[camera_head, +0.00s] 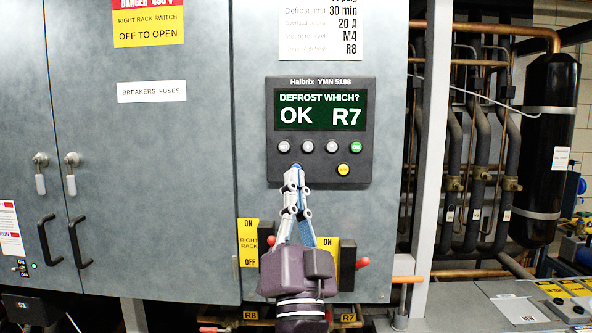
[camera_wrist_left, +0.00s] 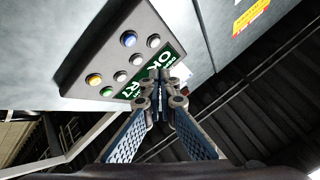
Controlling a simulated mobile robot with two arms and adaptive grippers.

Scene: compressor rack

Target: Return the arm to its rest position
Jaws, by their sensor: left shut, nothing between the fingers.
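My left gripper (camera_head: 296,170) is shut and empty, its fingers pointing up at the lower part of the dark control panel (camera_head: 271,140). The panel's display (camera_head: 319,110) reads "DEFROST WHICH? OK R7". Under it are a row of buttons with a green one (camera_head: 356,146) at the right end, and a yellow button (camera_head: 343,169) lower down. The fingertips overlap the panel's lower left in the head view; I cannot tell whether they touch it. In the left wrist view the shut fingers (camera_wrist_left: 163,82) show in front of the panel (camera_wrist_left: 113,55). My right gripper is not in view.
Red-handled switches (camera_head: 361,263) with yellow plates flank my left wrist. Cabinet doors with black handles (camera_head: 48,245) stand to the left. Copper pipes and a black tank (camera_head: 550,125) are at the right, behind a grey post (camera_head: 430,150).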

